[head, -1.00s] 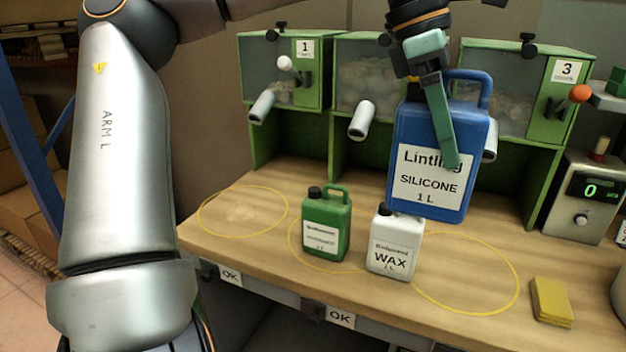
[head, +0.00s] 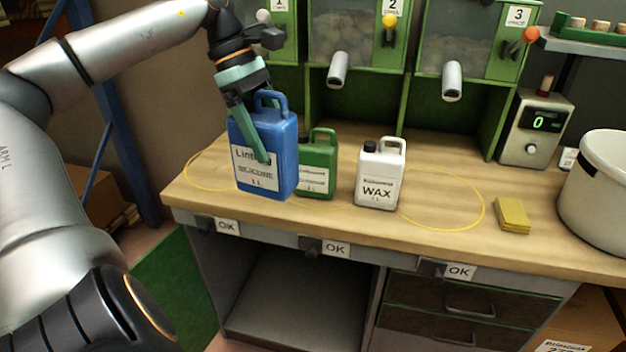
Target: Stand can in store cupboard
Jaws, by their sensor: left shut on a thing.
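The blue silicone can (head: 282,160) is upright in the head view, at the left part of the bench. My left gripper (head: 258,130) is shut on it from above, with a green finger across its label. I cannot tell whether its base is clear of the bench top. A green can (head: 319,165) stands behind and right of it, partly hidden. A white wax can (head: 381,175) stands further right. Below the bench is an open cupboard space (head: 290,295) with a bare floor. My right gripper is not in view.
Green dispensers (head: 355,45) with spouts stand along the back. A scale (head: 535,128), a yellow sponge (head: 512,215) and a large pale pot (head: 600,190) are at the right. Drawers (head: 455,300) sit right of the open space. Yellow rings mark the bench (head: 330,225).

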